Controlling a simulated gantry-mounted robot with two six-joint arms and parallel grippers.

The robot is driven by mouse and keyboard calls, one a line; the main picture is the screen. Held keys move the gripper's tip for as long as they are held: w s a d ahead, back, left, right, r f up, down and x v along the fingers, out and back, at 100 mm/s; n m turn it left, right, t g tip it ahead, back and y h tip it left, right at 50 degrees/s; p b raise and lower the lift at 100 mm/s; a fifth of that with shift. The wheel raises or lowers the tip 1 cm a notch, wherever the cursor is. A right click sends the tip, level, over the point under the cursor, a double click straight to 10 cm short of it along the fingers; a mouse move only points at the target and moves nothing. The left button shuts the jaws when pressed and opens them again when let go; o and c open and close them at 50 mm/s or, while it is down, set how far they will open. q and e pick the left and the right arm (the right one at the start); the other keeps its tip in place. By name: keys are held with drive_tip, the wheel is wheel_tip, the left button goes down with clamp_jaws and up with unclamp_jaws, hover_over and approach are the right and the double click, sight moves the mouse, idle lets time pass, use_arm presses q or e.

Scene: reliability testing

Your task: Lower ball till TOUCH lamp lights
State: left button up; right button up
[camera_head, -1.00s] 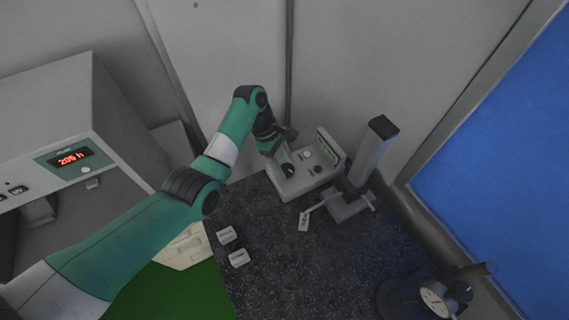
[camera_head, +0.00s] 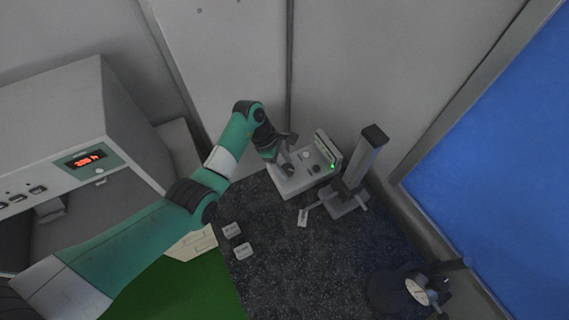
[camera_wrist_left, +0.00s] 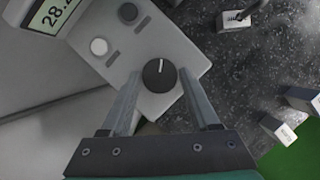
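My left gripper (camera_head: 285,158) is at the grey control box (camera_head: 300,181) at the back of the dark speckled table. In the left wrist view its two fingers (camera_wrist_left: 160,78) are open, one on each side of the black knob (camera_wrist_left: 160,74), with gaps visible. The box has a white button (camera_wrist_left: 98,46), a dark button (camera_wrist_left: 128,12) and a display (camera_wrist_left: 54,10) whose digits start "28.". A small green light (camera_head: 333,166) shows by the display; its label is unreadable. A column stand (camera_head: 366,155) stands right of the box. I cannot make out the ball. My right gripper is not in view.
A small labelled block (camera_head: 303,217) lies before the stand. Two more labelled blocks (camera_head: 232,229) (camera_head: 243,250) lie at the left table edge. A round dial device (camera_head: 417,290) stands at the front right. A large instrument (camera_head: 85,160) with red digits is at the left.

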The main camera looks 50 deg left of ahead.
use_arm(q)
drive_tip(key=shift+o, duration=1.4)
drive_tip(key=shift+r, duration=0.1)
drive_tip(key=p+v, duration=0.3)
drive_tip(key=v, duration=0.8)
drive_tip(key=shift+r, duration=0.25)
drive_tip(key=shift+a, duration=0.1)
